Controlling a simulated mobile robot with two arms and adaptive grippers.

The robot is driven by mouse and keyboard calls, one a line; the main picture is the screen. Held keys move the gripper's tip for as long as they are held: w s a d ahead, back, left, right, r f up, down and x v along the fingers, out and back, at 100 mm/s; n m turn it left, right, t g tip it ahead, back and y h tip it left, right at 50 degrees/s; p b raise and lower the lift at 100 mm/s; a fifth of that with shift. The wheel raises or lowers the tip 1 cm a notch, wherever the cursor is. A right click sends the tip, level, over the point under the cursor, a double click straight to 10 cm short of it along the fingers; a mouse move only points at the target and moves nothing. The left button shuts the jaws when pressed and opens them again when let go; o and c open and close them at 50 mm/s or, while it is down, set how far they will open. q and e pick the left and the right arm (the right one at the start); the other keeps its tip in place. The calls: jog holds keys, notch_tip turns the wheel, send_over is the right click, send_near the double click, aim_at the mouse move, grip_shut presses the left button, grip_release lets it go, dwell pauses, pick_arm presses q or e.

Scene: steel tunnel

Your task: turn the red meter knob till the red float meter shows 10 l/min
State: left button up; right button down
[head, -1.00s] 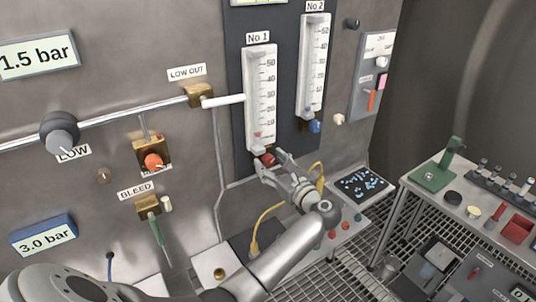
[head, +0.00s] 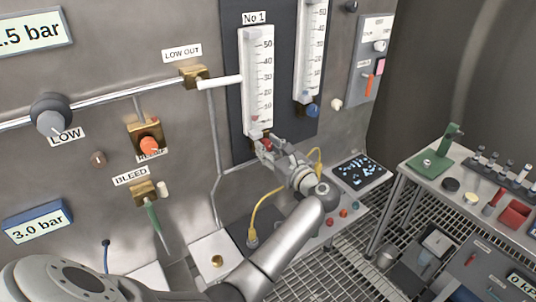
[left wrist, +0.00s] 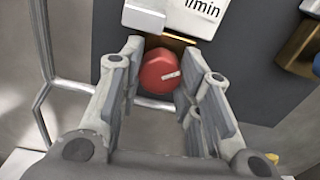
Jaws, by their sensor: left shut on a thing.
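The red meter knob (head: 265,146) is at the foot of the float meter No 1 (head: 258,75), a white upright scale on a dark panel. It also shows in the left wrist view (left wrist: 159,72), with a white mark pointing right and slightly up. My left gripper (head: 263,143) is shut on the knob, with one finger on each side of it. The float seems to sit low, near the bottom of the scale, but it is too small to read exactly. The wrist view shows only the meter's lower end, marked l/min. My right gripper is not in view.
The second float meter (head: 312,50) with a blue knob (head: 312,110) stands to the right. A white pipe (head: 220,83) runs close to meter No 1. A yellow cable (head: 262,205) hangs below, left of my left forearm. A bench (head: 405,178) stands at the right.

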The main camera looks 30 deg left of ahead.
pick_arm(q)
jog(key=m+b, duration=0.1)
jog(key=b, duration=0.2)
jog(key=shift+f, duration=0.25)
jog(key=shift+r+m, duration=0.3)
jog(key=shift+m, duration=0.4)
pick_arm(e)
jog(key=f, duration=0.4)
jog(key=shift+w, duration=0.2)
pick_arm(q)
jog(key=o, duration=1.1)
jog(key=shift+f, duration=0.1)
jog(key=shift+c, duration=0.2)
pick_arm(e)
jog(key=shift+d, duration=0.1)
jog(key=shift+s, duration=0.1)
